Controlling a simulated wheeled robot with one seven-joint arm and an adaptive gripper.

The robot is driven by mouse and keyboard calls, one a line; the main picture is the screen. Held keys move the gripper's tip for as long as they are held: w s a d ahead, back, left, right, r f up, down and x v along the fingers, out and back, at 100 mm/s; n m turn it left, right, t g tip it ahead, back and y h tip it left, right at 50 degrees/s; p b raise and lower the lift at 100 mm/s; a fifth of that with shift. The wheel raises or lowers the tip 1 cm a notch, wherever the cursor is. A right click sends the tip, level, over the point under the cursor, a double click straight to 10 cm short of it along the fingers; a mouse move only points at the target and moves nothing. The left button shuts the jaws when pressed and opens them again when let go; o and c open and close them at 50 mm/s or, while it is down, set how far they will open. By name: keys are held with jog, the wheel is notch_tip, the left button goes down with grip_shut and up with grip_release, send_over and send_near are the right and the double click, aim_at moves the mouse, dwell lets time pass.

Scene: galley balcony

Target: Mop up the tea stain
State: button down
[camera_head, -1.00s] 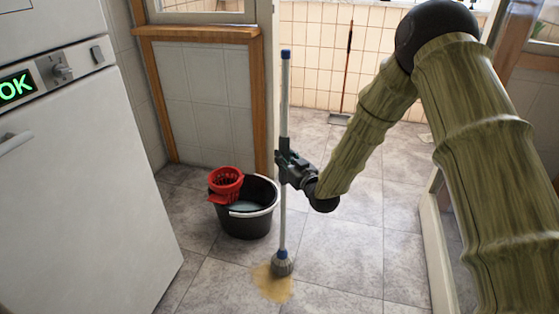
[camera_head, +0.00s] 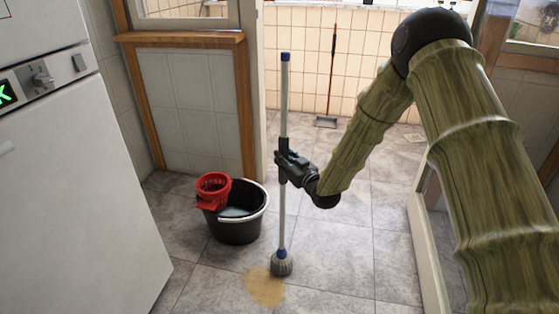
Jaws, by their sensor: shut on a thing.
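My gripper (camera_head: 286,165) is shut on the shaft of the mop (camera_head: 282,215). The mop stands nearly upright, with a pale grey shaft, blue ends and a grey head (camera_head: 282,264). The tea stain (camera_head: 263,288) is a tan patch on the grey tiled floor. The mop head is at the stain's upper right edge; I cannot tell whether it presses on the floor. A dark bucket (camera_head: 238,229) stands to the left of the mop, with a red wringer basket (camera_head: 213,188) on its rim and greyish water inside.
A white appliance (camera_head: 80,190) fills the left side. A tiled half wall with a wooden frame (camera_head: 240,110) stands behind the bucket. A white door edge (camera_head: 425,240) is at the right. Floor right of the mop is clear.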

jog(key=shift+w+d, duration=0.1)
jog(key=shift+d, duration=0.1)
jog(key=shift+r+p, duration=0.65)
jog(key=shift+r, duration=0.4)
jog(key=shift+p+v, duration=0.7)
jog(key=shift+v, duration=2.35)
jog(key=shift+w+f, duration=0.1)
jog(key=shift+f+b, duration=0.5)
jog(key=shift+f, duration=0.5)
jog(key=shift+a, duration=0.1)
